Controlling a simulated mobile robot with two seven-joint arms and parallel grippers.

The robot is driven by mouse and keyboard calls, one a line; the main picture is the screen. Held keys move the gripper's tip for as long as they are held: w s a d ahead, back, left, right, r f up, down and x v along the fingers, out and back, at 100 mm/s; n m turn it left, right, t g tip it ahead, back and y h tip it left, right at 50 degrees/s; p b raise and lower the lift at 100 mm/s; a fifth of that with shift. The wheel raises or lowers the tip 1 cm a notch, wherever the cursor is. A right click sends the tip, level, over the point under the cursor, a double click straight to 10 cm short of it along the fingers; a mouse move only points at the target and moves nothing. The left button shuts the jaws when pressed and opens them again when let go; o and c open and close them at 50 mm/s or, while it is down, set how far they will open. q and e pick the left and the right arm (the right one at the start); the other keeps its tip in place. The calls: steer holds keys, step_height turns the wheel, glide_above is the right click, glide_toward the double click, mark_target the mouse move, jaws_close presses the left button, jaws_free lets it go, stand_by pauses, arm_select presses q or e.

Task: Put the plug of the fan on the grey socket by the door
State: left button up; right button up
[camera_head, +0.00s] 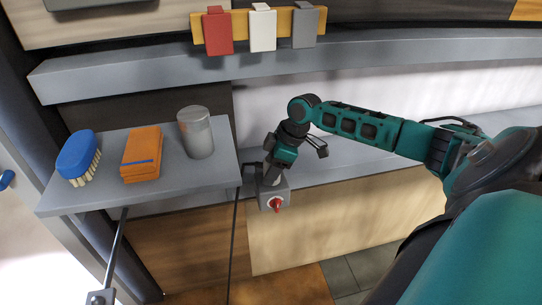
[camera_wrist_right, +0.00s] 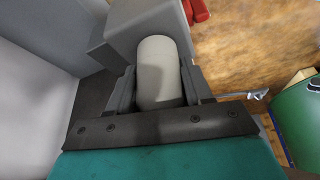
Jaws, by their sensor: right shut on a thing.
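My right gripper (camera_head: 271,174) is shut on a pale grey, rounded cylinder, which I take to be the plug (camera_wrist_right: 160,75). The fingers sit on both sides of it in the right wrist view. In the head view the gripper points down at a grey box with a red knob, which looks like the grey socket (camera_head: 272,197). The box also shows just beyond the plug in the right wrist view (camera_wrist_right: 150,22). The plug's far end is hidden, so I cannot tell whether it is seated. I cannot make out the fan. My left gripper is not in view.
Red, white and grey tags hang on a yellow rail (camera_head: 284,22) above. A long grey ledge (camera_head: 390,45) runs behind.

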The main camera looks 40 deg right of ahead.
steer(key=o, duration=1.2)
steer(key=shift+o, duration=0.6)
steer(key=o, duration=0.3)
